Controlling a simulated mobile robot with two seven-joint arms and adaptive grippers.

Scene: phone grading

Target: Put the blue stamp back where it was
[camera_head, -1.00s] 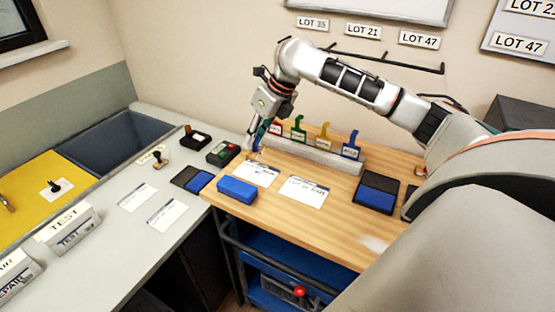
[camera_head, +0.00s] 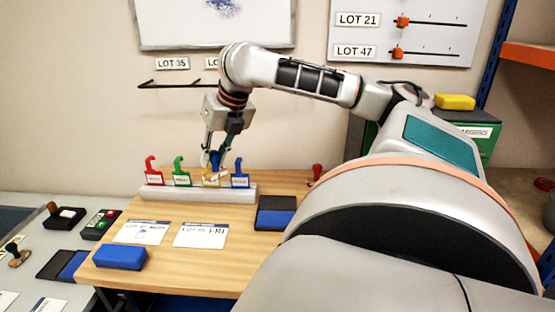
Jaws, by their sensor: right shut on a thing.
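My right gripper (camera_head: 216,162) is shut on the blue stamp (camera_head: 214,158), of which a small blue part shows between the fingers. It is by the rack (camera_head: 200,195), a grey bar with red (camera_head: 152,172), green (camera_head: 180,174), yellow (camera_head: 210,179) and blue (camera_head: 240,176) labelled hooks. The gripper is at or just behind the yellow hook, left of the blue one; I cannot tell whether the stamp touches the rack. The stamp's lower end is hidden. My left gripper is not in view.
A black and blue ink pad (camera_head: 275,213) lies right of the rack, with a red-handled stamp (camera_head: 317,173) behind it. Two cards (camera_head: 199,235) and a blue block (camera_head: 120,257) lie in front on the wooden table. Stamps and pads sit on the left counter.

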